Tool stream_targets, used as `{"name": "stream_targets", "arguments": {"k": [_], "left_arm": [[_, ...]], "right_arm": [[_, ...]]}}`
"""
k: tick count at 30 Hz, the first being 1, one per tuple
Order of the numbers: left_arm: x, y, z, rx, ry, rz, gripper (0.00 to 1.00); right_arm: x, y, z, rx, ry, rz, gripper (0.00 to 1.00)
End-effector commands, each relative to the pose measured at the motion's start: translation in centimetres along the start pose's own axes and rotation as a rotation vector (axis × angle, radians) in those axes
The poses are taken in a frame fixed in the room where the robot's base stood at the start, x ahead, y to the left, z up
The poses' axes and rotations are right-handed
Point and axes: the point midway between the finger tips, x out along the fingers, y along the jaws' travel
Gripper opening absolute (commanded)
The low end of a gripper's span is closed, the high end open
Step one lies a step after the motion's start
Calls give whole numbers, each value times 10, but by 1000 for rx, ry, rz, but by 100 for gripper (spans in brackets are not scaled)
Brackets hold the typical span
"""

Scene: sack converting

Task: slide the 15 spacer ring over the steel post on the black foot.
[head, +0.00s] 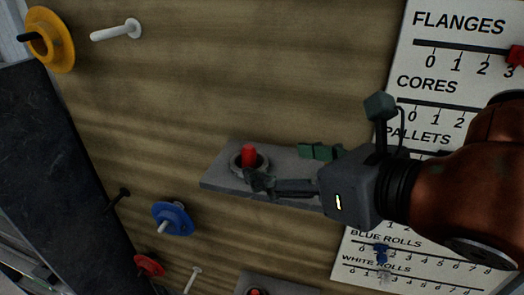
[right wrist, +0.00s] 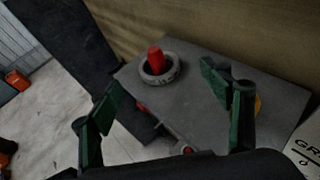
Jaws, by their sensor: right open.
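A grey ring (head: 236,170) lies on a grey wall shelf (head: 217,180) with a red peg (head: 249,154) standing up through its middle. Both show in the right wrist view, the ring (right wrist: 160,79) and the red peg (right wrist: 156,58); the ring's marking is not readable. My right gripper (head: 287,168) is open and empty over the shelf. In the right wrist view its green-padded fingers (right wrist: 160,90) stand wide apart, with the ring beyond and between them. I cannot make out a steel post on a black foot. My left gripper is not in view.
The wall holds a yellow flange (head: 63,40), a white peg (head: 115,31), a blue flange (head: 172,219) and a red flange (head: 149,265). A second shelf (head: 285,287) is below. A counter board (head: 440,22) hangs at right behind my arm. A dark panel (head: 50,150) is at left.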

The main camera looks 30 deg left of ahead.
Motion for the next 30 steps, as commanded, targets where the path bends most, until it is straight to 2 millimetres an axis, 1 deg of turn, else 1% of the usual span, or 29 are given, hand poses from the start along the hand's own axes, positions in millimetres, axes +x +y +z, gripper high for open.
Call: {"name": "stream_targets", "arguments": {"k": [5,10,13,17,21,25,28,30], "left_arm": [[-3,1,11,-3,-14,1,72],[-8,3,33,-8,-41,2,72],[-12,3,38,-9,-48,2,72],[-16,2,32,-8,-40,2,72],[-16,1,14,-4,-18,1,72],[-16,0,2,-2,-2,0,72],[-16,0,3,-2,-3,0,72],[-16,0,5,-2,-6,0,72]], "right_arm": [[15,0,0,2,1,-1,72],[31,-1,-4,4,2,-5,72],[46,1,-8,3,2,-3,72],[64,2,-10,4,2,-2,72],[75,2,-10,3,-1,-2,72],[76,2,-10,3,-1,-1,72],[76,2,-10,3,-1,-1,72],[76,2,-10,3,-1,-1,67]]}}
